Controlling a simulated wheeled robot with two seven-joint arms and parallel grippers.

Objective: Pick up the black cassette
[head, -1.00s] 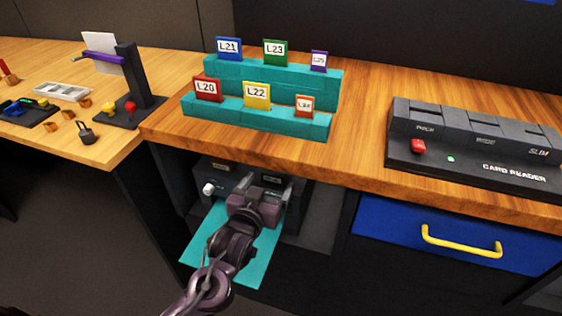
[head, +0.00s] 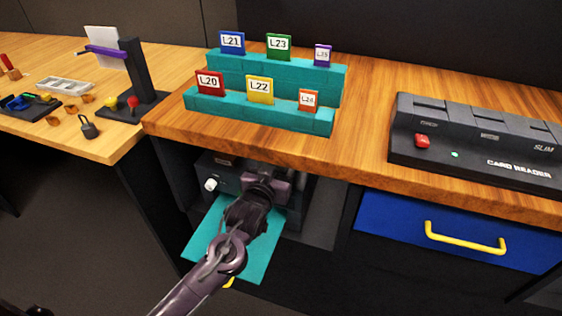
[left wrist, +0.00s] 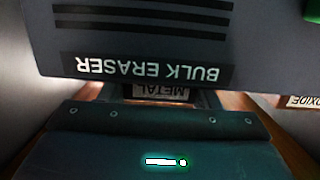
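My left gripper (head: 270,178) reaches into the dark opening under the wooden counter, in front of a dark device with a white knob (head: 211,184). Its fingertips are hidden by the arm and device, so I cannot tell its opening. The left wrist view shows a grey body with an upside-down BULK ERASER label (left wrist: 148,68). Behind it is a METAL label (left wrist: 160,91), and an OXIDE label (left wrist: 304,101) is at the right. A dark teal panel with a lit indicator (left wrist: 166,162) fills the bottom. I cannot make out the black cassette for certain. My right gripper is not in view.
The counter edge overhangs the opening. A teal mat (head: 262,255) lies below the arm. A teal rack (head: 190,101) with labelled cards and a card reader (head: 470,165) stand on the counter. A blue drawer (head: 400,232) with a yellow handle is at the right.

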